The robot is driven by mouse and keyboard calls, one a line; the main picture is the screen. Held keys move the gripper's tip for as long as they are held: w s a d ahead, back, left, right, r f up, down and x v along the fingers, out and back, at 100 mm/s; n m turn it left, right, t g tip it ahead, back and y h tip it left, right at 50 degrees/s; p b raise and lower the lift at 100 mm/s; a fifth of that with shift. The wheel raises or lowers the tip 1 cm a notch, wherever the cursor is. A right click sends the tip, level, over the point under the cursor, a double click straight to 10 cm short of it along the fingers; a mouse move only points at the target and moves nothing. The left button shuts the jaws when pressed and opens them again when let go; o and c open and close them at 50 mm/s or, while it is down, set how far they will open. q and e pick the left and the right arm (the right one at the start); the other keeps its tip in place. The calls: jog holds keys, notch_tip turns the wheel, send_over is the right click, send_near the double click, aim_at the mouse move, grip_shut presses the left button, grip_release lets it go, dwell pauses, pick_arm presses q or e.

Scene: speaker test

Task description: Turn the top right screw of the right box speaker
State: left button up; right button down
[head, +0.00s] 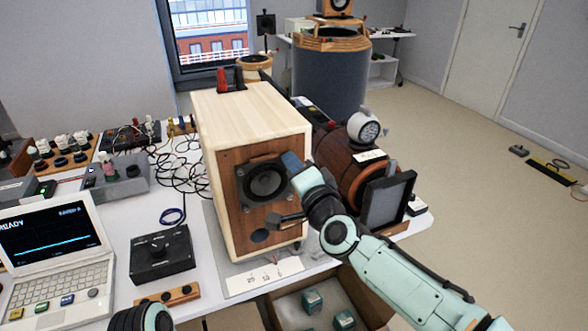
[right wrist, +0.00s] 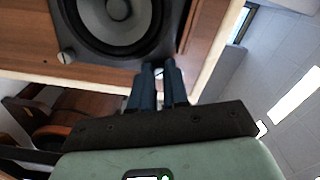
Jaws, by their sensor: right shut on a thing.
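The box speaker (head: 258,123) stands on the table, with a pale wood cabinet and a darker front. Its round black driver (head: 265,181) sits in a dark square frame. My right gripper (head: 291,161) is at the top right corner of that frame. In the right wrist view the blue-grey fingers (right wrist: 158,82) are close together at a corner of the frame, shut on the top right screw, which they mostly hide. Another screw (right wrist: 66,57) shows at a different corner, clear of the fingers.
A barrel-shaped wooden speaker (head: 340,160) and a dark framed panel (head: 387,200) stand close to the right of the box. A laptop (head: 52,250) and black control box (head: 161,254) are at left. An open carton (head: 262,312) is below the table front.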

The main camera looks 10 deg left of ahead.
pick_arm(q)
jog(key=w+a+f+t+b, duration=0.1)
jog(key=w+a+f+b, duration=0.1)
jog(key=w+f+b, duration=0.15)
jog(key=shift+n+g+y, duration=0.3)
jog(key=shift+g, duration=0.2)
jog(key=shift+s+a+f+b, duration=0.2)
jog(key=shift+s+f+b, duration=0.1)
jog(key=shift+s+f, duration=0.5)
jog(key=shift+s+a+f+b, duration=0.2)
jog(key=shift+s+f+b, duration=0.05)
jog(key=shift+s+f, duration=0.5)
pick_arm(e)
jog(key=shift+m, duration=10)
jog(key=c, duration=1.1)
grip_release()
